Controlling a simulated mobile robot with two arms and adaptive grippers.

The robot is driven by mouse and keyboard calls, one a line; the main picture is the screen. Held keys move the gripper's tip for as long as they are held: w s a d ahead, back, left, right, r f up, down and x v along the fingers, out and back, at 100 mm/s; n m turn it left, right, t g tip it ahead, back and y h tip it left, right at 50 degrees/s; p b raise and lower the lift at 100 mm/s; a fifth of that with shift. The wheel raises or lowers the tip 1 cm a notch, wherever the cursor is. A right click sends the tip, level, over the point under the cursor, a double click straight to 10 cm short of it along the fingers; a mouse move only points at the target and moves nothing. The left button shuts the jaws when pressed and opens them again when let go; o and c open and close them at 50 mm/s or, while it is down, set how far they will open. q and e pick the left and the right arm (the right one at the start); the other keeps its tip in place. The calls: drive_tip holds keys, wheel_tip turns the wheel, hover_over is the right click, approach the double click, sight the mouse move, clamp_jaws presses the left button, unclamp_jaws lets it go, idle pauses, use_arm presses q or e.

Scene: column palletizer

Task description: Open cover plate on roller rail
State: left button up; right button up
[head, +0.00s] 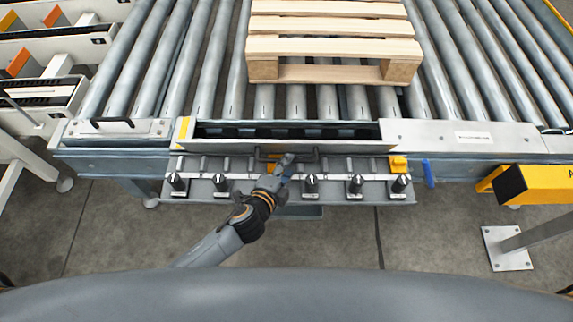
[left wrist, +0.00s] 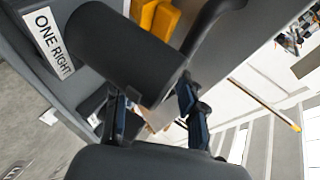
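The roller rail has a long open slot (head: 290,131) along its front side, with dark inner parts showing. A grey plate (head: 225,148) stands along the slot's front edge and carries a black bar handle (head: 316,155). My left gripper (head: 285,162) is at this handle, above a shelf with black knobs. In the left wrist view, my left gripper's blue-padded fingers (left wrist: 158,112) are spread apart. A thick black cylinder (left wrist: 125,50) covers part of the view near them, and a curved black handle (left wrist: 208,20) rises behind. Whether the fingers touch the handle is unclear. My right gripper is not in view.
Several black knobs (head: 311,182) line the front shelf. A yellow block (head: 398,164) sits at its right end. A wooden pallet (head: 333,47) rests on the rollers behind the slot. A yellow post box (head: 545,184) stands at the right. A label (left wrist: 48,42) shows close by.

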use_arm(q)
drive_tip(key=shift+r, duration=0.15)
drive_tip(key=v, duration=1.2)
idle(0.5)
